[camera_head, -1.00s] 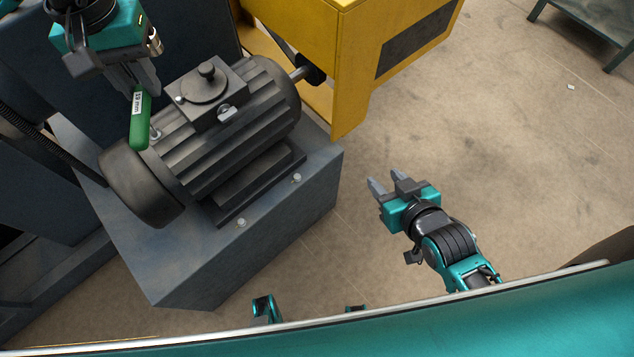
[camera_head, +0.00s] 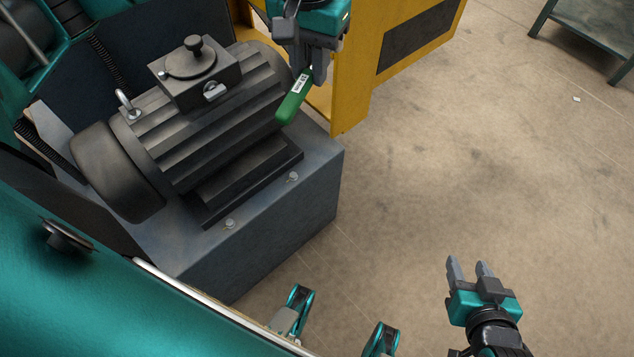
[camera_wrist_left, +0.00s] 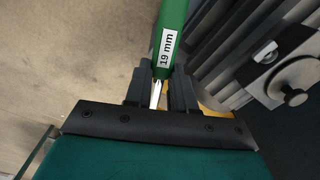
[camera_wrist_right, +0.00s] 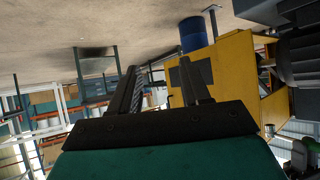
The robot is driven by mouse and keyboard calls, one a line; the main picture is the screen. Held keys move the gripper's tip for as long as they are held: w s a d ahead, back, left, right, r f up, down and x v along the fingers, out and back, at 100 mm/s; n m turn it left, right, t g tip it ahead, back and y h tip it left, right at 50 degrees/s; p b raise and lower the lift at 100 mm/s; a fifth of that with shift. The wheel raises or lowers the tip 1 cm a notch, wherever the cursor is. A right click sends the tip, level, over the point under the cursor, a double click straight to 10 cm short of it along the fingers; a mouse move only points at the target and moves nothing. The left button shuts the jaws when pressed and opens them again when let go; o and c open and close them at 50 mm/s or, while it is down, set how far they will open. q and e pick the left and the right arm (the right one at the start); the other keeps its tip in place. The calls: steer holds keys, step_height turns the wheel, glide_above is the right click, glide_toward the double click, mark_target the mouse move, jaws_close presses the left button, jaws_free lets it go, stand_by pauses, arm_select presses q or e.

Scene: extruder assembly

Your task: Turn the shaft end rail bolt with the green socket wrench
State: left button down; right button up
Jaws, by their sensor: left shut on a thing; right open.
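My left gripper (camera_head: 309,65) is shut on the green socket wrench (camera_head: 292,103), held by the shaft end of the motor, at the front of the yellow machine. In the left wrist view the wrench (camera_wrist_left: 170,30) shows a "19 mm" label and a bright metal shank between the fingers. Two bolts stand on the motor's near rail on the base: one bolt (camera_head: 293,176) nearer the shaft end and one (camera_head: 229,223) nearer the round cover. The wrench is apart from both. My right gripper (camera_head: 468,270) is open and empty above the bare floor.
The grey motor (camera_head: 200,120) sits on a dark block base (camera_head: 290,225). The yellow machine (camera_head: 350,95) stands behind it. A dark table (camera_head: 590,35) is at the far right.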

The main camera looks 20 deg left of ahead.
steer(key=o, duration=0.4)
steer(key=f, duration=0.1)
steer(key=b, duration=0.1)
steer(key=f+b, duration=0.1)
steer(key=shift+w+a+f, duration=0.35)
arm_select(q)
steer(key=s+f+n+b, duration=0.1)
steer(key=s+f+n, duration=0.1)
steer(key=f, duration=1.4)
steer(key=s+a+f+n+g+b, duration=0.1)
steer(key=s+f+n, duration=0.2)
steer(key=f, duration=1.4)
steer(key=shift+s+a+n+h, duration=0.15)
steer(key=shift+n+h, duration=0.25)
steer(key=shift+n, duration=0.7)
arm_select(e)
steer(key=shift+f, duration=0.55)
